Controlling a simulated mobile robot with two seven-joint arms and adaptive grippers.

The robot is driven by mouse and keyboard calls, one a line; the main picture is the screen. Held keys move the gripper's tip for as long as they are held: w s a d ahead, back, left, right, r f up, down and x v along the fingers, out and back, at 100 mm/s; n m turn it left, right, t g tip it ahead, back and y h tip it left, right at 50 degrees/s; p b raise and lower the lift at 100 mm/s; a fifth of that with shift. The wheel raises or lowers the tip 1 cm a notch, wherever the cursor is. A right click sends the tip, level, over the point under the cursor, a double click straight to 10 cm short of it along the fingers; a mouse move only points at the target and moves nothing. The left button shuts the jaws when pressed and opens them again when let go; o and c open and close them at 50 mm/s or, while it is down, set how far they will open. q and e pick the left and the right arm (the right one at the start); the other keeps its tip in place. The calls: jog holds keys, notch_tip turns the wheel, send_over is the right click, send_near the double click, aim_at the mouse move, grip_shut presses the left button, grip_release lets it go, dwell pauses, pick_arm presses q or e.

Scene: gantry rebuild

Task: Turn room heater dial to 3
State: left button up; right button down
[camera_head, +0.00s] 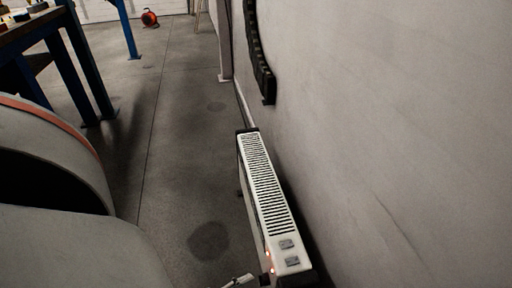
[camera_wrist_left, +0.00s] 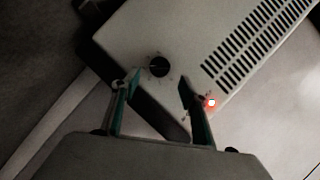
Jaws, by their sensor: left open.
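The room heater (camera_head: 264,190) is a long, narrow white unit with a slotted top, standing along the wall in the head view. Its end panel fills much of the left wrist view (camera_wrist_left: 190,35). On that panel is a small round black dial (camera_wrist_left: 158,67) with faint marks around it; its setting is too dark to read. My left gripper (camera_wrist_left: 160,80) is open and empty, its two fingertips spread to either side, just below the dial in the picture. I cannot tell whether they touch the panel. The head view shows only a small piece of it at the bottom edge. My right gripper is not in view.
Two grey switches (camera_head: 289,252) sit on the heater's near top end, with small red lights beside them. A red light (camera_wrist_left: 211,102) glows by the right finger. The wall (camera_head: 390,130) is close behind the heater. A blue-legged workbench (camera_head: 85,70) stands far left; floor between is clear.

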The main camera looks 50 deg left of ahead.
pick_arm(q)
jog(key=v, duration=0.6)
jog(key=shift+s, duration=0.25)
jog(key=shift+r, duration=0.15)
